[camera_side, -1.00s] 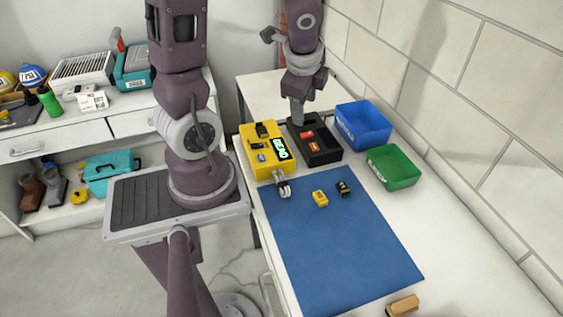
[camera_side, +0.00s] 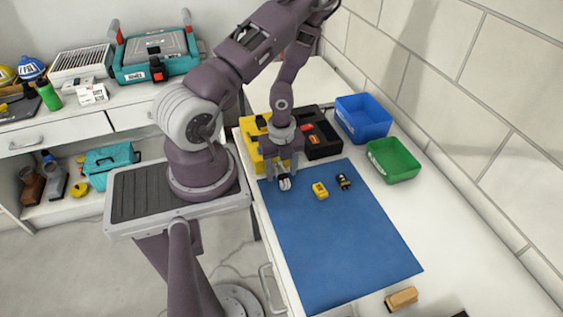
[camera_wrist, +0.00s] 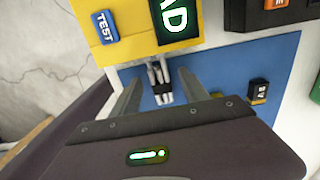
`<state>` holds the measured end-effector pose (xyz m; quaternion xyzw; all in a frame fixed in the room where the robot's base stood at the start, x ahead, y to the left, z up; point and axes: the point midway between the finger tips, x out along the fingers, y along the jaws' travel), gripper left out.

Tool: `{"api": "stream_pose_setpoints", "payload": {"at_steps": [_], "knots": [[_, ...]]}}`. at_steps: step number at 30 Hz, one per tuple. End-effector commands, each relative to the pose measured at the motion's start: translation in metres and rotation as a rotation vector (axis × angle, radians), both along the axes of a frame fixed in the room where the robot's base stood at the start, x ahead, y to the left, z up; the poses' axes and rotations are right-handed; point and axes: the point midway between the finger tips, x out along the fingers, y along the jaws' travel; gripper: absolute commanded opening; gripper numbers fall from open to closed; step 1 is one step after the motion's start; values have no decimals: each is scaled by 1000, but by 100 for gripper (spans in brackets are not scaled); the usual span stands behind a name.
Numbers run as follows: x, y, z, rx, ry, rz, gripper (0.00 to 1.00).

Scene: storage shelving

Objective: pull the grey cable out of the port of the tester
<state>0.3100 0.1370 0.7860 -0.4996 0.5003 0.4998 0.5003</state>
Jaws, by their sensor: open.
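My gripper (camera_wrist: 158,78) is open, with one finger on each side of the cable and visible gaps between. In the side view my gripper (camera_side: 281,172) is low over the cable.
A black tray (camera_side: 321,147) with red and orange pieces stands right of the tester. Blue (camera_side: 365,124) and green (camera_side: 395,165) bins stand further right. A yellow block (camera_side: 320,191) and a black-and-yellow block (camera_side: 343,182) lie on the blue mat (camera_side: 335,240), which is otherwise clear.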

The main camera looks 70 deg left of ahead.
Motion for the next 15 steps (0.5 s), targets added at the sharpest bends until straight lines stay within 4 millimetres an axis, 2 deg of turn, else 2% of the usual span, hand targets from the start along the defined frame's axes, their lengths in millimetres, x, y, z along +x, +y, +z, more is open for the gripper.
{"api": "stream_pose_setpoints", "payload": {"at_steps": [5, 8, 13, 15], "knots": [[0, 0, 0, 0, -1, 1, 53], [0, 0, 0, 0, -1, 1, 37], [0, 0, 0, 0, 0, 1, 4], [0, 0, 0, 0, 0, 1, 0]]}}
